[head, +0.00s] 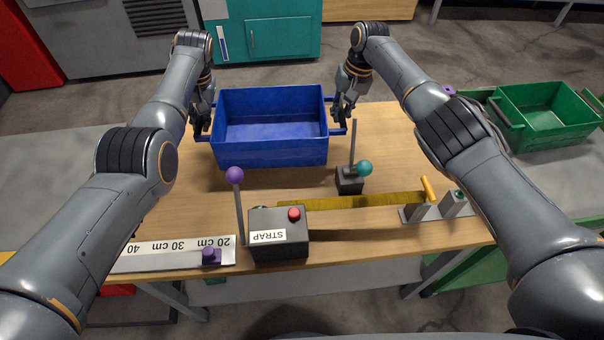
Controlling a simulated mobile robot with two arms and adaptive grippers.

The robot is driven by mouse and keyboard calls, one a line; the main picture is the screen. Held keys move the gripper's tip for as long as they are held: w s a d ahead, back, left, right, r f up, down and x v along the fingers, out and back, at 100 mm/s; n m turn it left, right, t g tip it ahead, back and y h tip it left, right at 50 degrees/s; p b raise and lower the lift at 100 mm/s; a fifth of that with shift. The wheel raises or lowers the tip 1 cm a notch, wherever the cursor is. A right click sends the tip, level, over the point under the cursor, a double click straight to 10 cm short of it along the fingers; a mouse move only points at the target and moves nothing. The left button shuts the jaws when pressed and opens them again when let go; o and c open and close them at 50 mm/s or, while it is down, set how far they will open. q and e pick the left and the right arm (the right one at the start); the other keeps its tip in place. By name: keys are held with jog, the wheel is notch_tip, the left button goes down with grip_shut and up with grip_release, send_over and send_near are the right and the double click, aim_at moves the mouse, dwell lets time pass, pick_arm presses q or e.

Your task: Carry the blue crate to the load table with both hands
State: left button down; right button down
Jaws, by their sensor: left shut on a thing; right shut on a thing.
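The blue crate (270,150) is an open, empty box at the far middle of the wooden table in the head view. It has a handle on its left and right sides. My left gripper (203,128) is shut on the left handle. My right gripper (341,115) is shut on the right handle. The crate looks level; I cannot tell whether its bottom touches the table. The wooden table (390,235) lies under and in front of it. No label shows which surface is the load table.
A dark STRAP box (280,245) with a red button and purple-knobbed lever, a teal-knobbed lever (364,168), a yellow strap (350,200) and a ruler (160,256) occupy the near table. A green crate (545,125) stands right on a grey surface. Another grey surface (50,165) lies left.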

pick_arm(q)
jog(key=shift+a+f+b, duration=0.25)
jog(key=shift+f+b, duration=0.25)
jog(key=shift+f, duration=0.15)
pick_arm(e)
jog(key=shift+d+f, duration=0.25)
jog(key=shift+f, duration=0.45)
pick_arm(q)
jog(key=c, duration=1.7)
grip_release()
jog(key=shift+c, duration=0.2)
pick_arm(e)
jog(key=c, duration=1.8)
grip_release()
pick_arm(q)
jog(key=o, duration=0.3)
pick_arm(e)
jog(key=o, duration=0.4)
jog(key=shift+c, duration=0.2)
pick_arm(q)
jog(key=shift+o, duration=0.5)
pick_arm(e)
jog(key=shift+o, duration=0.6)
pick_arm(q)
jog(key=shift+d, duration=0.15)
pick_arm(e)
jog(key=shift+a, duration=0.15)
